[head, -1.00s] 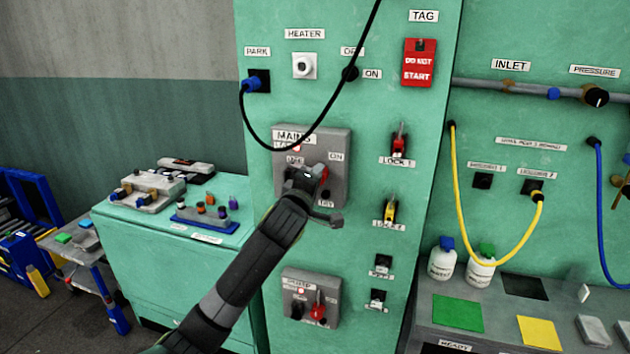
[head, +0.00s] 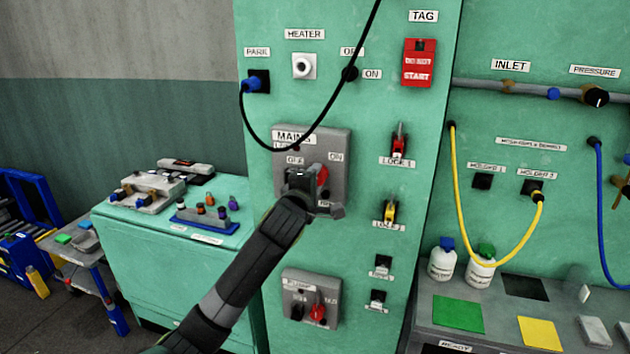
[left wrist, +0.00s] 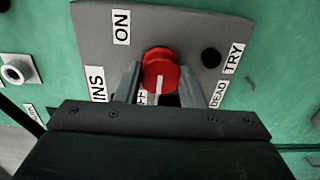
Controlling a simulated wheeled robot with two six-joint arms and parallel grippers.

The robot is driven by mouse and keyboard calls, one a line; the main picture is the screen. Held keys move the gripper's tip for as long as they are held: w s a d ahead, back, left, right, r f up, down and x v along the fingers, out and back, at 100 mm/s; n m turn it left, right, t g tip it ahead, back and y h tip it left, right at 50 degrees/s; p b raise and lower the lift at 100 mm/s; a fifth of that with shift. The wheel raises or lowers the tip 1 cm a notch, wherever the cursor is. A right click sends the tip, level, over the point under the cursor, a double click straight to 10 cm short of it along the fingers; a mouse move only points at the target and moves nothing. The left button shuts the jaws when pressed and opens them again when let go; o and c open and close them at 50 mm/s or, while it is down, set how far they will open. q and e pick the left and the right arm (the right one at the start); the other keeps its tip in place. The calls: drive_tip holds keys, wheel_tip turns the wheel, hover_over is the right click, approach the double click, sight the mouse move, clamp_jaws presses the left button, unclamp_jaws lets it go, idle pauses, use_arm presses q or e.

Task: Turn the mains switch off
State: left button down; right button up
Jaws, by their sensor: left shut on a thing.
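The mains switch is a red knob (head: 323,177) on a grey box (head: 342,139) labelled MAINS, on the green panel. My left gripper (head: 318,185) is at the knob and partly hides it. In the left wrist view, the red knob (left wrist: 159,70) sits between the two fingers of my left gripper (left wrist: 158,88), which are shut on it. The knob's white mark points down in that view, towards the partly hidden OFF label (left wrist: 143,98) and away from the ON label (left wrist: 121,27). My right gripper is not in view.
A pump switch box (head: 292,281) is below; lock stations (head: 399,143) are to the right. A green cabinet (head: 150,265) stands at the left.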

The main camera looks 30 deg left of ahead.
use_arm(q)
drive_tip(key=c, duration=0.9)
unclamp_jaws()
drive_tip(key=shift+c, duration=0.2)
drive_tip(key=b+v, duration=0.3)
drive_tip(key=v, duration=1.4)
drive_tip(key=shift+s, duration=0.2)
drive_tip(key=shift+a+f, duration=0.1)
drive_tip(key=shift+a, duration=0.05)
